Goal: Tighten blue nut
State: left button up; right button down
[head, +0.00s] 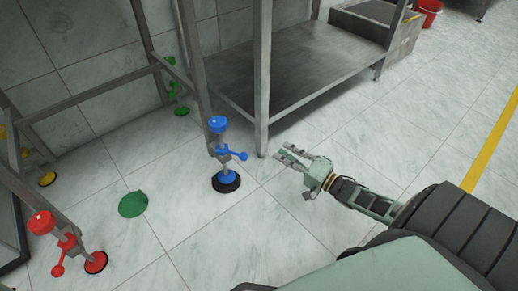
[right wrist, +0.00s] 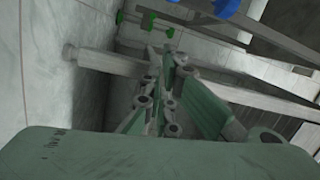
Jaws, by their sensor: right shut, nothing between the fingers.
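The blue fitting stands on a metal post of the frame, left of my right gripper in the head view. It has a round blue cap (head: 218,124) on top, a blue side handle with a ball end (head: 242,156), and a blue foot (head: 226,177) on a black disc. I cannot tell which blue part is the nut. My right gripper (head: 288,154) is shut and empty, to the right of the side handle and apart from it. In the right wrist view a blue part (right wrist: 226,6) shows at the top edge, beyond the fingers (right wrist: 165,85). My left gripper is out of view.
A metal shelf (head: 315,75) stands behind my right gripper, its near leg (head: 262,110) close by. A red fitting (head: 42,223) is at lower left, a green disc (head: 132,204) lies on the floor, and green fittings (head: 172,88) stand behind.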

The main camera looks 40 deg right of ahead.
jog(key=w+a+b, duration=0.5)
jog(key=w+b, duration=0.2)
jog(key=b, duration=0.1)
jog(key=shift+w+a, duration=0.25)
jog(key=shift+a, duration=0.15)
dwell(0.6)
